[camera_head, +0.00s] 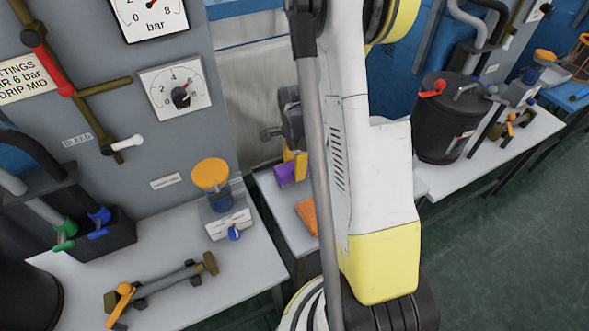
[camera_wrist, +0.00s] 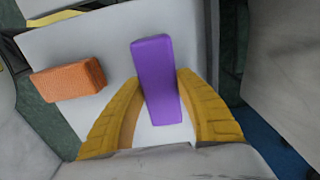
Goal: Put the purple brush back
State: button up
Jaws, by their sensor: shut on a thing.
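The purple brush (camera_wrist: 157,75) is a plain purple block held between the two yellow fingers of my gripper (camera_wrist: 160,108) in the wrist view. It stands over a white table top. In the head view the purple brush (camera_head: 289,173) shows beside my yellow fingers (camera_head: 299,160), partly hidden behind my arm. My gripper is shut on it. I cannot tell whether its underside touches the table.
An orange brick-like block (camera_wrist: 68,79) lies on the white table (camera_wrist: 70,45), left of the brush; it also shows in the head view (camera_head: 307,217). A grey gauge panel (camera_head: 105,90) and a bench (camera_head: 200,285) stand left. A black canister (camera_head: 440,125) stands right.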

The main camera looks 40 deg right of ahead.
jog(key=shift+f, duration=0.2)
jog(key=o, duration=1.3)
jog(key=shift+r, duration=0.1)
jog(key=shift+r, duration=0.1)
notch_tip(320, 180, up, 12)
jog(key=p, duration=0.5)
jog(key=shift+s+a+r+n+t, duration=1.3)
jog(key=shift+a+r+n, duration=1.55)
jog(key=shift+a+n, duration=0.65)
jog(key=shift+s+a+r+n+t, duration=1.25)
jog(key=shift+a+r+n, duration=1.55)
jog(key=shift+a+n, duration=0.75)
jog(key=shift+s+a+r+n+t, duration=1.05)
jog(key=shift+s+a+r+n, duration=0.4)
jog(key=shift+a+r+n, duration=1.75)
